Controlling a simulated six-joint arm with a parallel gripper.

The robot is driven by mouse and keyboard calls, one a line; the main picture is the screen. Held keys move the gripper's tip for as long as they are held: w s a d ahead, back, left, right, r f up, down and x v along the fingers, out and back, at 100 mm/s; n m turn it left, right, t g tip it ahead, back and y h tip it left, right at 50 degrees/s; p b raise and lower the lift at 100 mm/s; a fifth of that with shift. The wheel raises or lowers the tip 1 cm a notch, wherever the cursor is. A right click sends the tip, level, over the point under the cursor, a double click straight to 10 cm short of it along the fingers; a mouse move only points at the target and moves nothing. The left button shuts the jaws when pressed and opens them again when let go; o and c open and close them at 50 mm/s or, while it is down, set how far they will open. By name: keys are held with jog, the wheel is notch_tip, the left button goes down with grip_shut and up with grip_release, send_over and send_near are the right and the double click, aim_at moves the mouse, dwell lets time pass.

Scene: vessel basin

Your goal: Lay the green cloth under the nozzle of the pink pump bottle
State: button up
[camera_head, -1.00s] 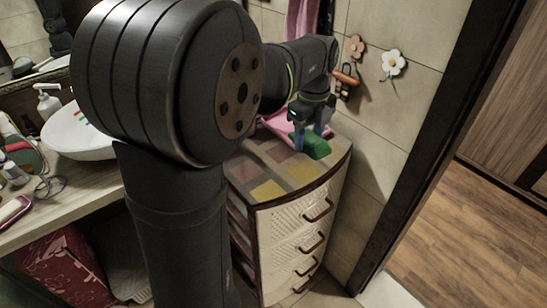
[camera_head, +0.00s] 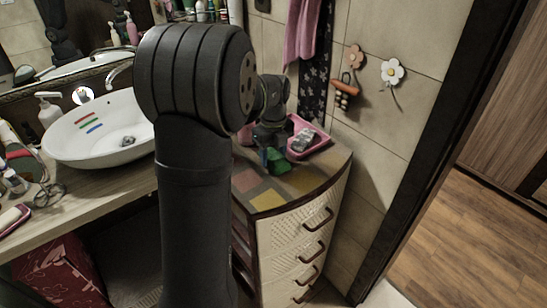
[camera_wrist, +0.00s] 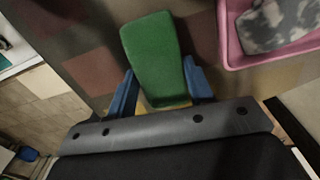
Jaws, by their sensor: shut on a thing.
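The green cloth (camera_wrist: 155,50) looks like a folded block in the wrist view, held between the blue fingers of my gripper (camera_wrist: 161,82). In the head view my gripper (camera_head: 273,158) points down, with the green cloth (camera_head: 279,163) low at the drawer cabinet's top; whether it touches the surface is unclear. A pink bottle shape (camera_head: 131,28) shows at the mirror, perhaps a reflection. A pink patch (camera_head: 246,134) shows behind my arm, mostly hidden; I cannot tell whether it is the pink pump bottle. No pink nozzle is clear.
A pink tray (camera_head: 320,147) with a grey patterned item (camera_head: 304,139) stands right of my gripper. The patchwork cabinet top (camera_head: 267,195) is clear in front. A white basin (camera_head: 80,148) and white pump bottle (camera_head: 48,107) are at left. A wall is behind the cabinet.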

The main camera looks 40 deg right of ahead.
aim_at(274, 155)
jog(key=shift+f, duration=0.7)
jog(key=shift+f, duration=0.1)
jog(key=o, duration=1)
jog(key=shift+o, duration=0.2)
notch_tip(274, 155, up, 12)
notch_tip(274, 155, down, 12)
jog(key=shift+r, duration=2.05)
